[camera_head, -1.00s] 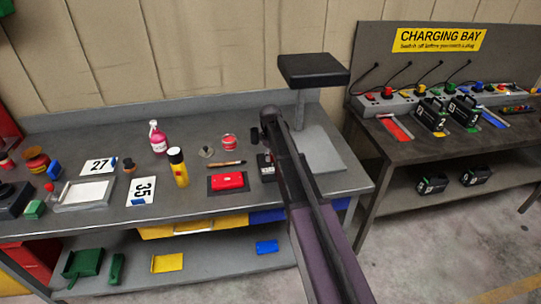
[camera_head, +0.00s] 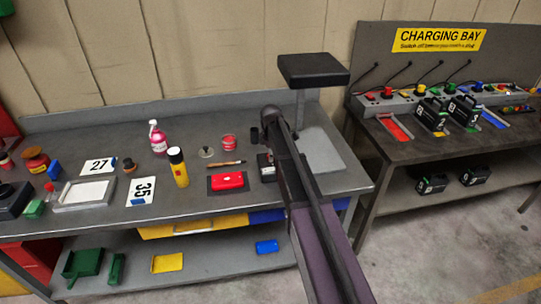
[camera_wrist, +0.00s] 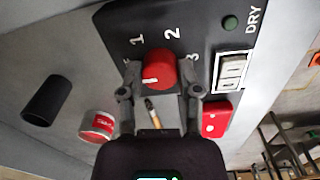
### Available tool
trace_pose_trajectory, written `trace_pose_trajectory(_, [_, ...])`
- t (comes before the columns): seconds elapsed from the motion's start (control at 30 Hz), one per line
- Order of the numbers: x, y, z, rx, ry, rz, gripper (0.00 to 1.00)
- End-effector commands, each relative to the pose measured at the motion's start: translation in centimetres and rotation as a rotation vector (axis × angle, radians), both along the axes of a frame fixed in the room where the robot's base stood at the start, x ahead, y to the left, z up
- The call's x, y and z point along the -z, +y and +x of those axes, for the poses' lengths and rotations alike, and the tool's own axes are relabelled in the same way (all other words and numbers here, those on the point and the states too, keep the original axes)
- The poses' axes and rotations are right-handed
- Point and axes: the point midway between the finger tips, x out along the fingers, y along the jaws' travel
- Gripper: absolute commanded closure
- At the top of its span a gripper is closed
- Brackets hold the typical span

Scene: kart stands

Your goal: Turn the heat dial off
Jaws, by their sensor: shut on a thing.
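A red heat dial (camera_wrist: 160,70) sits on a black control panel (camera_wrist: 205,22) marked 1, 2, 3 and DRY. My gripper (camera_wrist: 159,88) has a finger at each side of the dial and is shut on it. A small pale mark shows at the dial's lower left, away from the visible numbers. Any mark behind the left finger is hidden. The panel also has a green round button (camera_wrist: 230,23) and a white switch (camera_wrist: 232,70). In the head view, part of the black box (camera_head: 266,167) shows beside my arm, which hides the dial and fingers.
A black raised plate (camera_head: 313,70) on a post stands behind my arm. A grey pad (camera_head: 322,150) lies right.

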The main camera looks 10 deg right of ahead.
Motion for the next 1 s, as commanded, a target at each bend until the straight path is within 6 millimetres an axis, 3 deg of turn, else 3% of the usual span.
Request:
trace_pose_trajectory(0.3, [0.06, 0.03, -0.3, -0.002, 0.006, 0.001, 1.0])
trace_pose_trajectory(0.33, [0.06, 0.03, -0.3, -0.002, 0.006, 0.001, 0.47])
trace_pose_trajectory(0.4, [0.06, 0.04, -0.27, -0.001, 0.005, 0.001, 0.26])
trace_pose_trajectory(0.43, [0.06, 0.03, -0.24, -0.001, 0.005, 0.001, 0.21])
trace_pose_trajectory(1.0, [0.0, 0.05, -0.04, 0.021, 0.001, 0.001, 0.21])
